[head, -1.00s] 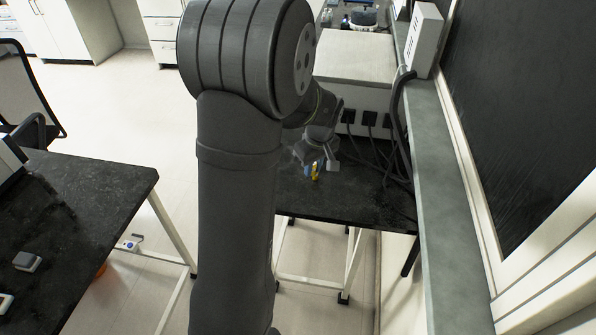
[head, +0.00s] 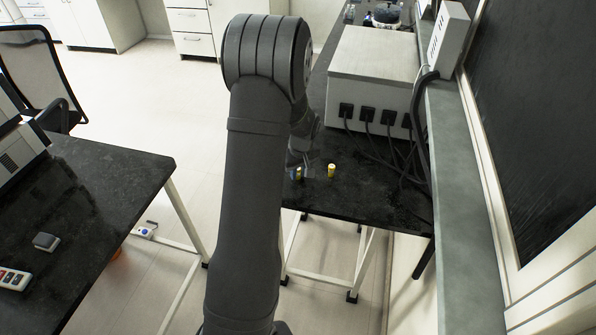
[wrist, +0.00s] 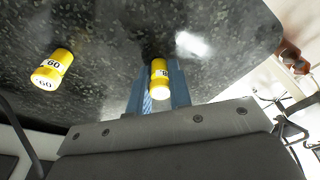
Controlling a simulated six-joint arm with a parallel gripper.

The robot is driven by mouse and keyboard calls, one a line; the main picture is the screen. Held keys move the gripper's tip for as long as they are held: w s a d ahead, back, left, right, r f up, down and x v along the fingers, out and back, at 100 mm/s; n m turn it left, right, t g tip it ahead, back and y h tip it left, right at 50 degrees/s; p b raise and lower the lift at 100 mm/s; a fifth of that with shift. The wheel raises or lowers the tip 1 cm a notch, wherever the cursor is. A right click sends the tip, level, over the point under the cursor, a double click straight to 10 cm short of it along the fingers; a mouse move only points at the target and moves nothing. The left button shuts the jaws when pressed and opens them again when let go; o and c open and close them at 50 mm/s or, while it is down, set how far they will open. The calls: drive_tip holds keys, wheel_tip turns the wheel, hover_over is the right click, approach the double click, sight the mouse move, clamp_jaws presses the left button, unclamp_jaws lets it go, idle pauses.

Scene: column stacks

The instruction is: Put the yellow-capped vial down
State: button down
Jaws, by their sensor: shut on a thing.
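My gripper (wrist: 159,88) has blue fingers, shut on a yellow-capped vial (wrist: 160,72) with a white label showing a number that begins with 8. In the head view this held vial (head: 298,174) is low over the near part of the black bench, partly hidden by my arm. I cannot tell whether its base touches the bench. A second yellow vial (wrist: 52,68), labelled 60, stands apart from the gripper on the bench to the left in the wrist view. In the head view this second vial (head: 331,171) is just right of the held one.
The black bench (head: 375,197) is clear near the vials up to its front edge. A large pale box (head: 372,72) with dark plugs and cables (head: 385,150) stands behind them. A second dark bench (head: 100,215) is at the left, with a chair (head: 35,70) behind it.

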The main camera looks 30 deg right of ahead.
drive_tip(key=shift+f, duration=0.15)
drive_tip(key=c, duration=1.3)
unclamp_jaws()
drive_tip(key=r, duration=0.4)
drive_tip(key=s+r, duration=0.1)
drive_tip(key=r, duration=0.7)
drive_tip(key=shift+s+r, duration=0.1)
drive_tip(key=shift+s, duration=0.3)
